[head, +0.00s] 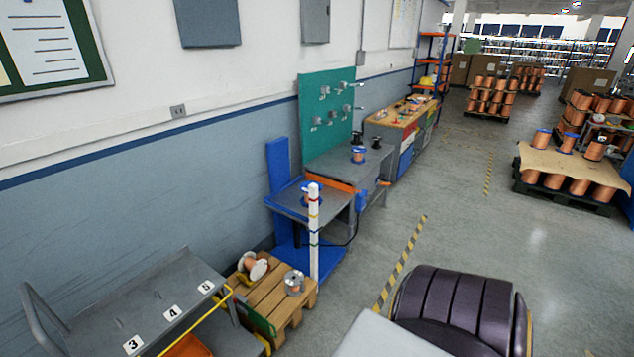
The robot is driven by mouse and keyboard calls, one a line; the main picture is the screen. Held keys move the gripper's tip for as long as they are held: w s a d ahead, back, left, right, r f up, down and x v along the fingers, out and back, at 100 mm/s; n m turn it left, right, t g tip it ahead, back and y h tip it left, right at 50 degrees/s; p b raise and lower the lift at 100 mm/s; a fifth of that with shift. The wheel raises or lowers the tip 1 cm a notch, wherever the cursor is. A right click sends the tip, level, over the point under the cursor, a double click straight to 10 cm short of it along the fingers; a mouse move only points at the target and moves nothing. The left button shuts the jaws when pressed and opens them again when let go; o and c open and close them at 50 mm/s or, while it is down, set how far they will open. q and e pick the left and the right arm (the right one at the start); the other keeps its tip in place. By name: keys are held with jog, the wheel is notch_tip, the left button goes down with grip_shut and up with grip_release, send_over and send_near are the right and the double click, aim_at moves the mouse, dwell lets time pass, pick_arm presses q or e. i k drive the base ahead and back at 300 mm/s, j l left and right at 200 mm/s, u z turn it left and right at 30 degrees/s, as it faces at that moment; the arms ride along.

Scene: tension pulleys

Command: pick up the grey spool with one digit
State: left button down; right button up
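A grey spool (295,283) with a little copper-coloured winding stands on a wooden pallet (262,322) at the lower left of the head view. A paler spool (254,267) with copper winding lies tilted on the same pallet, to its left. Any digit on either spool is too small to make out. Neither of my grippers shows in the head view.
A grey cart (150,293) with labels 3, 4 and 5 stands left of the pallet. Copper spools fill pallets (566,200) at right. Floor (455,235) between is clear.

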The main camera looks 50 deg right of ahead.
aim_at(294, 283)
jog(key=z, duration=1.55)
jog(key=u, duration=1.35)
jog(key=i+l, duration=0.15)
jog(key=l, duration=0.2)
jog(key=i+l, duration=0.1)
jog(key=l, duration=0.25)
